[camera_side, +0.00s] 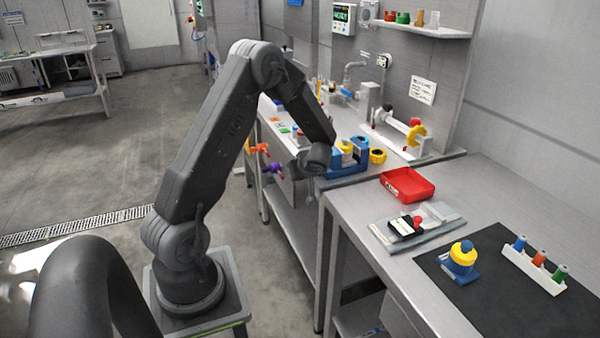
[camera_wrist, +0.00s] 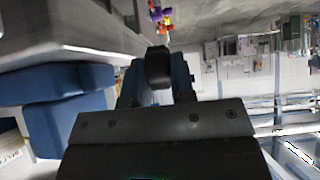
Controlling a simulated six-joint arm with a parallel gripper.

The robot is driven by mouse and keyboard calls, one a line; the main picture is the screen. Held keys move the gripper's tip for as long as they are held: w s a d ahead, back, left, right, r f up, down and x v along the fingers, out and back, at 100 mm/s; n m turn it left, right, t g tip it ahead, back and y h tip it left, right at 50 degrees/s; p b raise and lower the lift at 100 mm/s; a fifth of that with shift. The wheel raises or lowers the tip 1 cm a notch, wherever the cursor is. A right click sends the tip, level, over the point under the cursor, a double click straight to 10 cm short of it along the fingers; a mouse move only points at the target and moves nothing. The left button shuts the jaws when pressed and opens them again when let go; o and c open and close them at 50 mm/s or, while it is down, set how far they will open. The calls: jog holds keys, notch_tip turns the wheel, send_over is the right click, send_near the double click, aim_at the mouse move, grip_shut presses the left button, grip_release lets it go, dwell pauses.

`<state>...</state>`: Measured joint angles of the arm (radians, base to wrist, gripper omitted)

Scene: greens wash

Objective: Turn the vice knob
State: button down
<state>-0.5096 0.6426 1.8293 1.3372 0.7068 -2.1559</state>
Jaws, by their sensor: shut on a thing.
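The blue vice (camera_side: 352,165) stands on the far bench near its front edge, with a yellow part at its top. In the wrist view its blue body (camera_wrist: 68,112) fills the left side. The dark vice knob (camera_wrist: 158,66) sits at the middle of the wrist view. My gripper (camera_wrist: 157,84) is shut on the knob, with one finger on each side of it. In the side view my wrist is just left of the vice and hides the knob and fingertips.
Orange (camera_side: 257,148) and purple (camera_side: 272,169) handles stick out from the bench front, left of my wrist. A red tray (camera_side: 407,185) lies to the right on the near bench. A yellow ring (camera_side: 378,156) is beside the vice. Open floor lies left.

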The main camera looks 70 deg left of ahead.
jog(key=shift+d+f+y, duration=0.15)
jog(key=shift+f+y, duration=0.05)
jog(key=shift+y, duration=0.9)
jog(key=shift+d+f+y, duration=0.1)
jog(key=shift+f+y, duration=0.05)
jog(key=shift+y, duration=0.95)
jog(key=c, duration=1)
grip_release()
jog(key=shift+o, duration=0.2)
jog(key=shift+r, duration=0.1)
jog(key=v, duration=1.3)
jog(key=shift+d, duration=0.35)
